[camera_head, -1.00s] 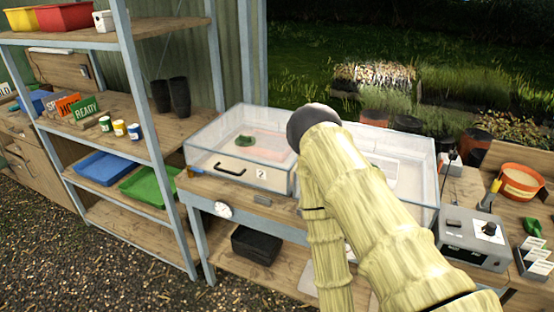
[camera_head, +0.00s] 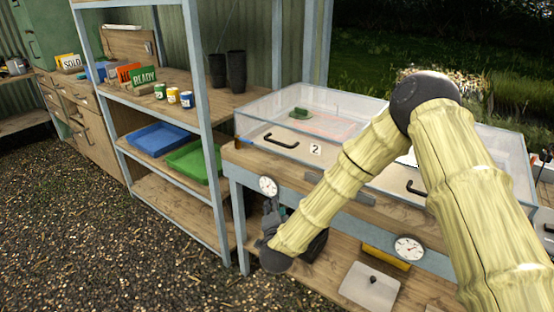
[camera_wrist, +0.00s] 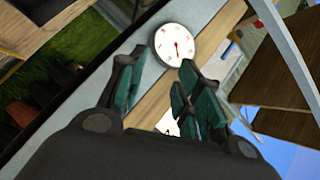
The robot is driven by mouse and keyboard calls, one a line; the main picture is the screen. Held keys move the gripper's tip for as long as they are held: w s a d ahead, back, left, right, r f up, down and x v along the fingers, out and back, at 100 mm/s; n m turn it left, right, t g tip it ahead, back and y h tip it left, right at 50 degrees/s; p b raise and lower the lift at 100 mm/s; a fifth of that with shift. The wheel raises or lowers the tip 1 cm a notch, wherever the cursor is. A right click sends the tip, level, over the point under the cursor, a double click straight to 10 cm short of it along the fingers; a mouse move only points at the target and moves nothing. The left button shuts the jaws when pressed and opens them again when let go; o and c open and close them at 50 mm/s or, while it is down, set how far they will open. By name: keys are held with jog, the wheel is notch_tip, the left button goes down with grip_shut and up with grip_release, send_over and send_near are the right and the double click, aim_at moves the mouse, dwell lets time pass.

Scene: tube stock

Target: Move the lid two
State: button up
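Lid two is a clear box-like cover with a black handle and a white "2" label (camera_head: 315,149). The lid (camera_head: 262,128) sits on the left part of the bench in the head view, with a green item visible under it. My gripper (camera_head: 271,215) hangs in front of the bench, below the lid and near the left dial (camera_head: 268,186), apart from the lid. In the wrist view my gripper (camera_wrist: 158,72) has its teal-padded fingers spread, with nothing between them. The round dial (camera_wrist: 174,45) lies beyond the fingertips. My arm covers part of the bench.
A second clear cover (camera_head: 490,150) stands to the right, partly behind my arm. A shelf rack (camera_head: 205,120) with blue (camera_head: 158,139) and green trays stands close on the left. A second dial (camera_head: 408,248) is on the bench front. Gravel floor (camera_head: 120,265) is open at front left.

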aim_at(277, 143)
jog(key=w+a+r+m+t+h+b, duration=0.25)
jog(key=w+r+m+h+b, duration=0.35)
jog(key=r, duration=0.7)
jog(key=shift+m+t+y, duration=0.45)
jog(key=shift+m+y, duration=0.25)
jog(key=p+x, duration=0.1)
jog(key=x, duration=0.7)
jog(key=p+x, duration=0.1)
jog(key=x, duration=0.3)
jog(key=shift+d+f+p, duration=0.15)
jog(key=shift+d+p, duration=0.15)
jog(key=shift+d, duration=0.05)
grip_shut()
